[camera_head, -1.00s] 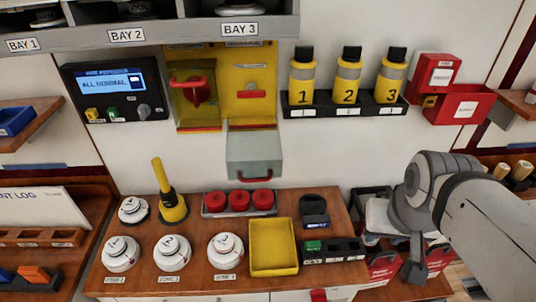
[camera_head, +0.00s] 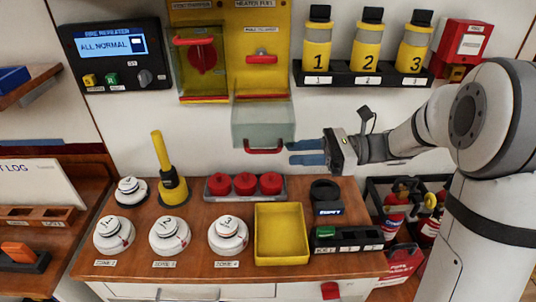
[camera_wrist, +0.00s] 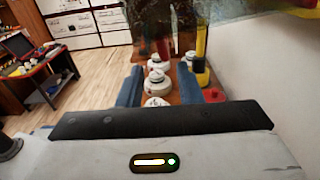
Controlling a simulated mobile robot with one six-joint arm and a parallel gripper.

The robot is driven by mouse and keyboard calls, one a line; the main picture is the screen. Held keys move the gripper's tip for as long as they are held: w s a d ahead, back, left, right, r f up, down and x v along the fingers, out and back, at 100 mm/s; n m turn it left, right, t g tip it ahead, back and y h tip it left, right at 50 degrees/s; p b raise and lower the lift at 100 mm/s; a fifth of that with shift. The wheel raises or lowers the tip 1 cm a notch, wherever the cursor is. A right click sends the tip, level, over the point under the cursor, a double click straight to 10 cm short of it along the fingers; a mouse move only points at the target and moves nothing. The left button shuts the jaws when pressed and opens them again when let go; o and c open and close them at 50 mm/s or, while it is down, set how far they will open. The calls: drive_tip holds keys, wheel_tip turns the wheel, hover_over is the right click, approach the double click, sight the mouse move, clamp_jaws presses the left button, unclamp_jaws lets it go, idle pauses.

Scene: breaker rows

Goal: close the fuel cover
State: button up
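The fuel cover (camera_head: 263,119) is a clear, greyish flap with a red handle (camera_head: 264,150) along its lower front edge. It hangs open below the yellow heater fuel panel (camera_head: 270,25), leaving that panel's red switch (camera_head: 261,59) uncovered. My gripper (camera_head: 290,152) points left, just right of the red handle, at about its height in the picture. Its two blue fingers are apart with nothing seen between them. Whether they touch the handle is unclear. The wrist view shows the spread fingers (camera_wrist: 172,92) and a blurred, see-through surface (camera_wrist: 150,15) at the top.
A shut yellow clear cover (camera_head: 203,65) stands left of the fuel panel. Numbered bottles (camera_head: 367,45) sit on a shelf above my arm. Below are red knobs (camera_head: 244,184), a yellow tray (camera_head: 281,252), a yellow-and-black upright handle (camera_head: 169,170) and white round detectors (camera_head: 170,235).

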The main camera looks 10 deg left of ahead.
sight(277, 151)
drive_tip(key=x, duration=0.7)
drive_tip(key=shift+w+a+r+p, duration=0.15)
drive_tip(key=shift+w+a+p, duration=0.1)
drive_tip(key=shift+a+p, duration=0.15)
drive_tip(key=shift+c, duration=0.3)
clamp_jaws()
